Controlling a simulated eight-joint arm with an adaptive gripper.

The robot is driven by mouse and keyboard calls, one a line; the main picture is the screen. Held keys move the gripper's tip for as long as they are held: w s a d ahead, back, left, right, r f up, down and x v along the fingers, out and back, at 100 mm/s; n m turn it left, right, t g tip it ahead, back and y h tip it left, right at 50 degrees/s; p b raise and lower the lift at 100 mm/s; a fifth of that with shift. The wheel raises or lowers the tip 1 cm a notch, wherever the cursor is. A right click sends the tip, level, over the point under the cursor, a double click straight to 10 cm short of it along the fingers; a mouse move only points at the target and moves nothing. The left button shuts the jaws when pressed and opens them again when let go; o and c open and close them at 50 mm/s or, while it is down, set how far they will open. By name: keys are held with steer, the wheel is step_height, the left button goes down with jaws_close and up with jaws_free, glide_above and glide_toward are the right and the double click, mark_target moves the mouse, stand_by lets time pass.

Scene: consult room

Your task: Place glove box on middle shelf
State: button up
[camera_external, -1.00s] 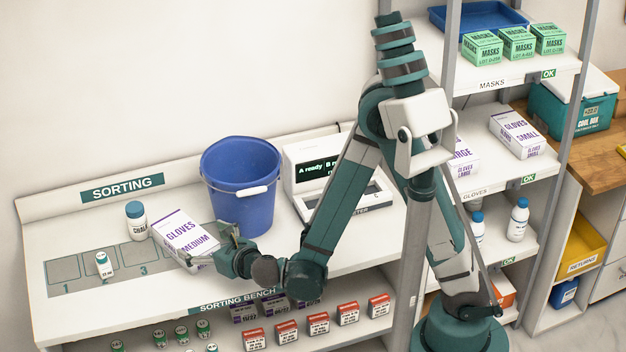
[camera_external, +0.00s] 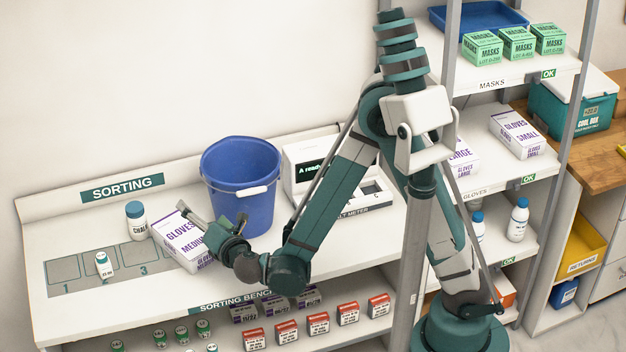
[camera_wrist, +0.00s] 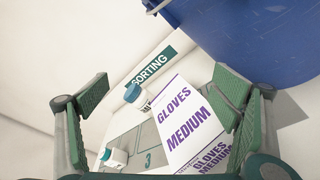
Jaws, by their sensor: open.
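The white glove box (camera_external: 182,243) with purple lettering "GLOVES MEDIUM" lies on the sorting bench, left of the blue bucket. My gripper (camera_external: 203,222) is at the box's right end, and a finger overlaps the box in the external view. In the wrist view the glove box (camera_wrist: 190,125) shows between my two open fingers, nearer the right one. From these views I cannot tell whether a finger touches it. The middle shelf (camera_external: 480,193), labelled "GLOVES", is at the right and holds a large and a small glove box (camera_external: 518,135).
The blue bucket (camera_external: 240,180) stands close behind my gripper. A chalk bottle (camera_external: 136,222) and a small white bottle (camera_external: 103,264) stand left of the box. A meter with a display (camera_external: 310,165) stands right of the bucket. Mask boxes (camera_external: 516,43) fill part of the upper shelf.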

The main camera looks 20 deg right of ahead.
mark_target(197, 244)
steer(key=a+m+g+y+p, duration=0.1)
steer(key=a+m, duration=0.1)
steer(key=m, duration=0.2)
steer(key=a+m+g+y+p, duration=0.1)
steer(key=a+m+p, duration=0.1)
steer(key=m, duration=0.2)
steer(key=s+a+m+g+y+p, duration=0.1)
steer(key=a+m+p, duration=0.1)
steer(key=m, duration=0.3)
steer(key=shift+a+y, duration=0.4)
steer(key=d+f+m+b, duration=0.1)
steer(key=m, duration=0.2)
steer(key=s+d+f+m+b, duration=0.1)
steer(key=f+m, duration=0.1)
steer(key=s+d+f+m+h+b, duration=0.1)
steer(key=d+f+m, duration=0.1)
steer(key=m, duration=0.1)
steer(key=shift+f+m+b, duration=0.2)
steer(key=shift+m+b, duration=0.1)
steer(key=shift+b, duration=0.05)
steer(key=shift+s+d+f+m+b, duration=0.25)
steer(key=shift+d+f+m, duration=0.1)
steer(key=shift+m, duration=0.4)
steer(key=shift+s+d+f+m+b, duration=0.1)
steer(key=shift+d+f+m+b, duration=0.2)
steer(key=shift+m, duration=0.45)
steer(key=shift+w, duration=0.1)
steer(key=shift+x, duration=1.2)
steer(key=shift+w, duration=0.1)
